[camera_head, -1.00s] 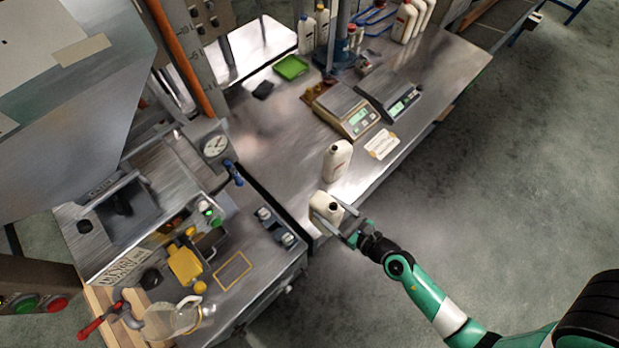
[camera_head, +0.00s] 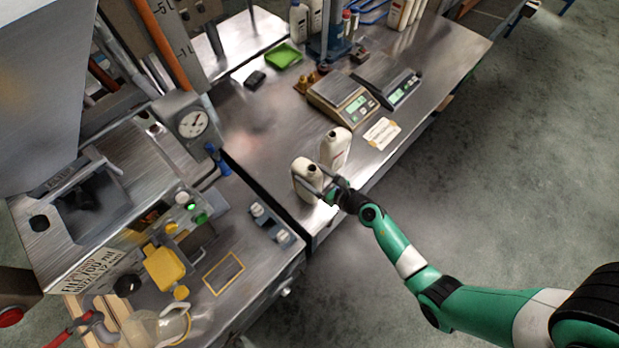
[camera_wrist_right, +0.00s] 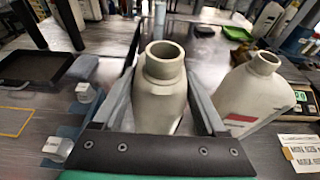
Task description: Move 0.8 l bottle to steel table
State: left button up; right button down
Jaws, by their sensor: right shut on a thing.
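A white bottle (camera_head: 307,178) is held by my right gripper (camera_head: 322,184) at the near left corner of the steel table (camera_head: 262,150). In the right wrist view the held bottle (camera_wrist_right: 162,95) is upright, with an open round neck, between the two fingers. I cannot tell whether its base touches the table. A second white bottle (camera_head: 335,148) with a reddish label stands just behind it and to the right; it also shows in the right wrist view (camera_wrist_right: 252,95). My left gripper is not in view.
Two scales (camera_head: 342,100) (camera_head: 391,78) and a label card (camera_head: 381,133) lie beyond the bottles. A green tray (camera_head: 283,56) is farther back. The filling machine's bench (camera_head: 225,275) with a yellow-outlined square adjoins on the left. Open tabletop lies left of the scales.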

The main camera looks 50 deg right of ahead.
jog(key=shift+w+d+f+b, duration=0.15)
jog(key=shift+w+f+b, duration=0.05)
jog(key=shift+f+b, duration=0.7)
jog(key=shift+w+d+f+b, duration=0.1)
jog(key=shift+w+f+b, duration=0.1)
jog(key=shift+f+b, duration=0.65)
jog(key=shift+f, duration=0.15)
jog(key=shift+f, duration=0.15)
grip_release()
jog(key=p+v, duration=0.2)
jog(key=v, duration=1)
jog(key=shift+r, duration=0.2)
